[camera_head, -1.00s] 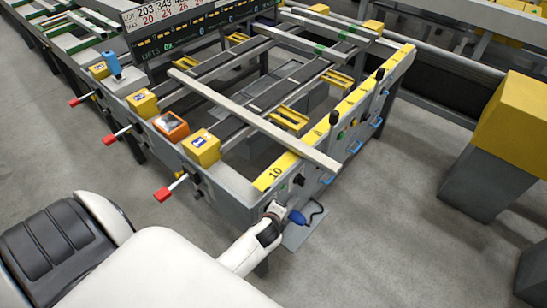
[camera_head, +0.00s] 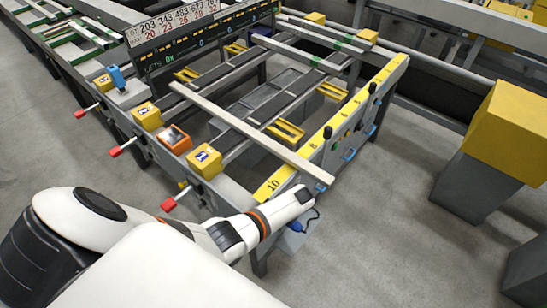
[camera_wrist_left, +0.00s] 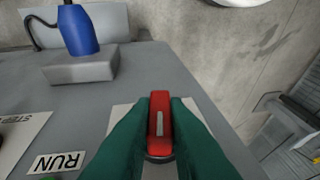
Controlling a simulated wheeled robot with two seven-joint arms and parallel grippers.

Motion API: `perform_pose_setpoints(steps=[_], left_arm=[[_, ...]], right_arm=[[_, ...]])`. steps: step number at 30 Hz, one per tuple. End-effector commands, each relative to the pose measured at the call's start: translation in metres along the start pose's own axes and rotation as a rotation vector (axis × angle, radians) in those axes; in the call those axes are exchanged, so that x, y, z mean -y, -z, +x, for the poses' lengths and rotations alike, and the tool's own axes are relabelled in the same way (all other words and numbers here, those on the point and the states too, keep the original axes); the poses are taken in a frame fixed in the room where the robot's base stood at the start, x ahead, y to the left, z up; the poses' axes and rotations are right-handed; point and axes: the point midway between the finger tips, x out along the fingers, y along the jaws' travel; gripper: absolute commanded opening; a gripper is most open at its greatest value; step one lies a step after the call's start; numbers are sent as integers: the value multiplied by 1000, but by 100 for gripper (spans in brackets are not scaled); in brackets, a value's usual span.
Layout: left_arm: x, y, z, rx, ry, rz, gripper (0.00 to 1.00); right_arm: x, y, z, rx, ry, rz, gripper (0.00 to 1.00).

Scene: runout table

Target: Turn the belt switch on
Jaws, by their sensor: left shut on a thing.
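In the left wrist view a red switch knob (camera_wrist_left: 159,104) with a pale pointer line stands on a round dark base on the grey panel. The pointer line runs nearly up and down in that picture. The two green fingers of my left gripper (camera_wrist_left: 159,125) are shut on the knob, one on each side. A RUN label (camera_wrist_left: 58,162) lies on the panel left of the knob. In the head view my left arm reaches to the near end of the runout table (camera_head: 234,190); its fingers and the knob are hidden there. My right gripper is not in view.
A blue plug (camera_wrist_left: 78,30) with a black cable sits on a grey block near the knob; it also shows in the head view (camera_head: 296,225). A long pale board (camera_head: 240,130) lies across the table. Yellow and grey blocks (camera_head: 500,130) stand at the right, with clear floor between.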

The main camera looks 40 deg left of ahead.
Motion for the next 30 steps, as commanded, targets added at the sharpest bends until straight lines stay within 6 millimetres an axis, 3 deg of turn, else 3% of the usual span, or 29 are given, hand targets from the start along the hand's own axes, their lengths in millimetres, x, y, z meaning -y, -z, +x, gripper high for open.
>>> perform_pose_setpoints(steps=[18,30], left_arm=[[-9,-4,9,-1,469,193,0],[-8,-3,5,-1,587,244,0]], right_arm=[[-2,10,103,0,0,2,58],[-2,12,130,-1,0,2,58]])
